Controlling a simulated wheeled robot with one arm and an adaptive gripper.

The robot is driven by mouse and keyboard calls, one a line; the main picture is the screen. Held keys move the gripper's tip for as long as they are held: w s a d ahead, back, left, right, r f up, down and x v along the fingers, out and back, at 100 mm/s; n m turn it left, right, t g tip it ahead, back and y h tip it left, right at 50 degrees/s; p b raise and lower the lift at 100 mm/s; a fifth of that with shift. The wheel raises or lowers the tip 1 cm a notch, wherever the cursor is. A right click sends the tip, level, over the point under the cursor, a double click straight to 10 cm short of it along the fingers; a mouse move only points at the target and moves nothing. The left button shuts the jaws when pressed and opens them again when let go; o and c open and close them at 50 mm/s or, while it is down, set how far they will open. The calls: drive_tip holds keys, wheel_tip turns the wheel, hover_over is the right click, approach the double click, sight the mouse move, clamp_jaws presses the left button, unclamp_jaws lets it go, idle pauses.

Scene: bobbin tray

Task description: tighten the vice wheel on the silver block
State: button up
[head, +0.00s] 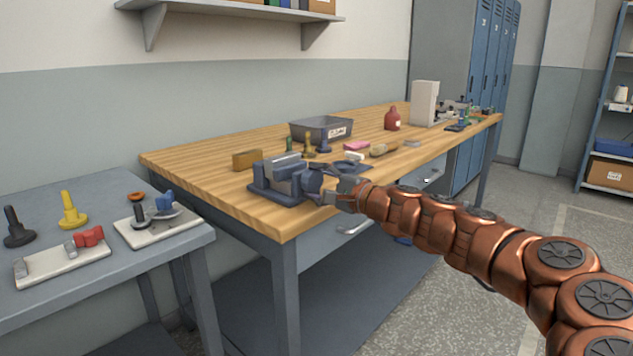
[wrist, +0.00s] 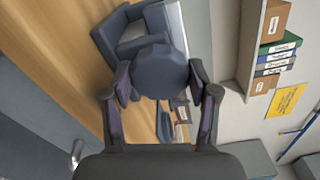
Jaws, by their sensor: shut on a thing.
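The blue-grey vice (head: 277,192) stands near the front left corner of the wooden bench. It also shows in the wrist view (wrist: 115,38). The silver block (head: 287,159) sits between its jaws; a pale strip of it shows in the wrist view (wrist: 176,25). I cannot tell how tightly the jaws press on it. The round dark vice wheel (head: 313,182) faces my gripper (head: 326,192). In the wrist view, my gripper (wrist: 161,88) has one finger on each side of the wheel (wrist: 160,70) and is shut on its rim.
A grey bin (head: 320,130), a brown block (head: 247,160), a red bottle (head: 392,119) and small tools lie farther back on the wooden bench (head: 215,160). A lower grey table (head: 95,285) with fixtures stands at left. The floor at right is open.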

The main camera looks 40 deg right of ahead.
drive_tip(key=o, duration=1.2)
drive_tip(key=shift+c, duration=0.2)
drive_tip(key=v, duration=0.7)
drive_tip(key=shift+s, duration=0.25)
